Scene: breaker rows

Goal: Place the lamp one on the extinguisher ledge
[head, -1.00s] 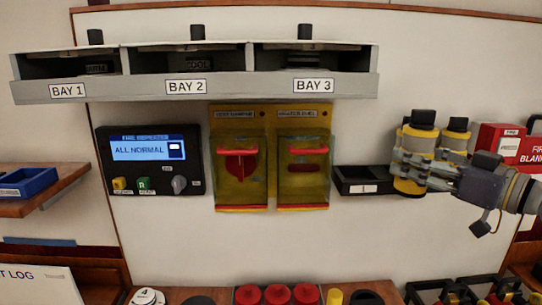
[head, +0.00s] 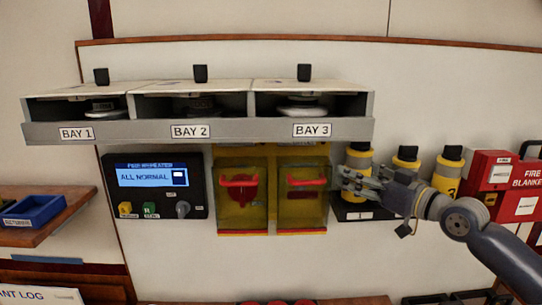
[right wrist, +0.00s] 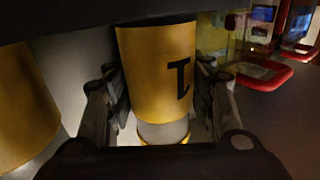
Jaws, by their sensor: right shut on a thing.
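Lamp one (head: 357,162) is a yellow and grey cylinder with a black top. My right gripper (head: 352,181) is shut around its body from the right. In the right wrist view, lamp one (right wrist: 157,70) stands between the two fingers with a black "1" on it. The black extinguisher ledge (head: 362,215) is on the wall right of the yellow covers. Lamp one is upright at the left end of the ledge; whether its base touches cannot be told. My left gripper is not in view.
Two similar lamps stand to the right, a middle one (head: 405,158) and a right one (head: 447,172). Red fire blanket boxes (head: 518,205) are further right. A yellow-covered switch panel (head: 303,195) is close on the left. The bay shelf (head: 250,130) overhangs above left.

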